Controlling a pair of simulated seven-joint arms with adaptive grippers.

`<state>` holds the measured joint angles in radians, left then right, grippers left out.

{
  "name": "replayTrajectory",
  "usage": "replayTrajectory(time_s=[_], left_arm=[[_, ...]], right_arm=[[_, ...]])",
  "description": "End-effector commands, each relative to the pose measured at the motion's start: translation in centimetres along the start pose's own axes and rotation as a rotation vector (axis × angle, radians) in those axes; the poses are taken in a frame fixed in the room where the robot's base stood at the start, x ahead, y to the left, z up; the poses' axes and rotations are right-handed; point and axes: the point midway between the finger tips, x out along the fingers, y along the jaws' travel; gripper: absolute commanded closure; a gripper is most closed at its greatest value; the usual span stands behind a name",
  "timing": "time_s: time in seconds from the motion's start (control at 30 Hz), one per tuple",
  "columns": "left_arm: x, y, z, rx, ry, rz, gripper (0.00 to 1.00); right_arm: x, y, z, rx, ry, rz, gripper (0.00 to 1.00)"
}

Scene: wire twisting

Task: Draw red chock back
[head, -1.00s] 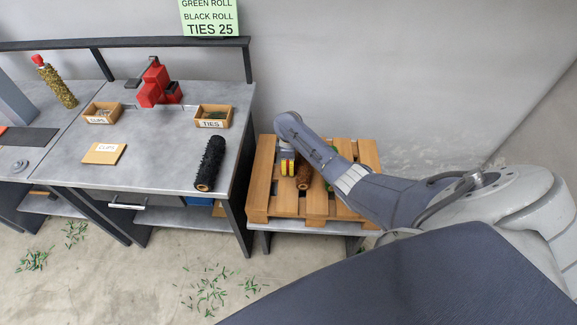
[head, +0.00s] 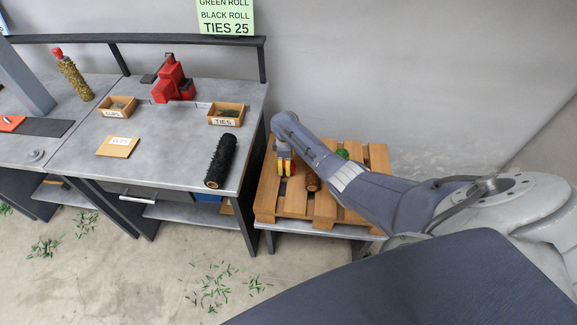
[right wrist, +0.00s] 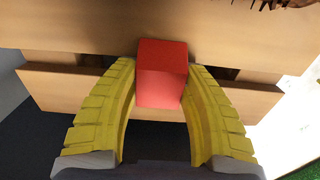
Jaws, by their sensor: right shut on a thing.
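The red chock (right wrist: 162,72) is a small red block, seen in the right wrist view between the two yellow fingers of my right gripper (right wrist: 160,90). The fingers press on its sides, so the gripper is shut on it. In the head view my right gripper (head: 287,167) is low over the left part of the wooden pallet (head: 267,198), with a bit of red showing between its yellow fingers. A brown-ended roll (head: 312,183) lies just right of the gripper, partly hidden by my arm. My left gripper is not in view.
A green roll end (head: 342,153) shows behind my right arm on the pallet. Left of it stands a grey workbench (head: 170,165) with a black bristly roll (head: 221,160), a ties box (head: 226,113), a clips box (head: 118,106) and a red vise (head: 173,80).

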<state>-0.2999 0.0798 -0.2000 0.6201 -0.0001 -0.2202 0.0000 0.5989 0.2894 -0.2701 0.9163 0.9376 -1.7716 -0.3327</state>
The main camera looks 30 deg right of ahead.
Motion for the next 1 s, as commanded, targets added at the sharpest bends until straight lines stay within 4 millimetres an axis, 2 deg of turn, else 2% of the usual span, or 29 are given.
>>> replayTrajectory(time_s=[0.3,0.33,0.5,0.83,1.0], left_arm=[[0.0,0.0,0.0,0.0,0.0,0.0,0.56],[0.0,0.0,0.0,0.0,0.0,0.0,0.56],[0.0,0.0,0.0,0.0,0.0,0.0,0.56],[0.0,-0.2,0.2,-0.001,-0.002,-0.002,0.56],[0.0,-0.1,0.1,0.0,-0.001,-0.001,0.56]], right_arm=[[0.1,-0.2,-0.3,0.0,0.003,-0.003,0.89],[0.1,-0.2,-0.3,0.0,0.003,-0.003,0.51],[0.1,-0.1,-0.2,0.001,0.002,-0.002,0.31],[-0.2,0.0,-0.2,0.001,0.002,0.0,0.3],[-1.8,0.0,-0.2,0.0,0.004,0.0,0.3]])
